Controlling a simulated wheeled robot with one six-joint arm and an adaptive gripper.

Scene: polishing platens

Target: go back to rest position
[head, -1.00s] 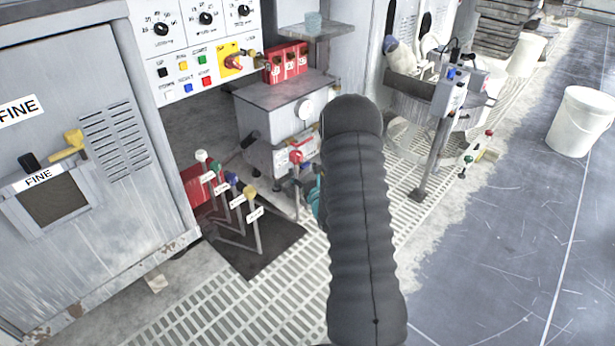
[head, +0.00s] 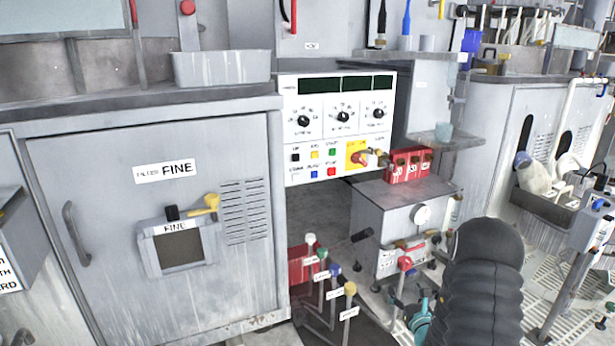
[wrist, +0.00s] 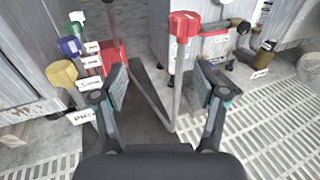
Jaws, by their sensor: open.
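My gripper (wrist: 161,80) is open in the wrist view, its two dark fingers spread apart with nothing held. A lever with a red cap (wrist: 184,24) stands upright in the gap between the fingers as seen there; I cannot tell how far beyond them it is. Levers with white, green, blue and yellow knobs (wrist: 61,73) stand close by the left finger. In the head view my dark ribbed arm covers the lower right, and only a teal bit of the gripper (head: 421,320) shows beside it, close to the red-capped lever (head: 405,264).
A grey box with a gauge (head: 386,213) stands behind the levers. A control panel (head: 337,128) is above, and a cabinet marked FINE (head: 110,180) is at left. A post-mounted box (head: 590,230) stands at right. Slatted grating (wrist: 265,130) covers the floor.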

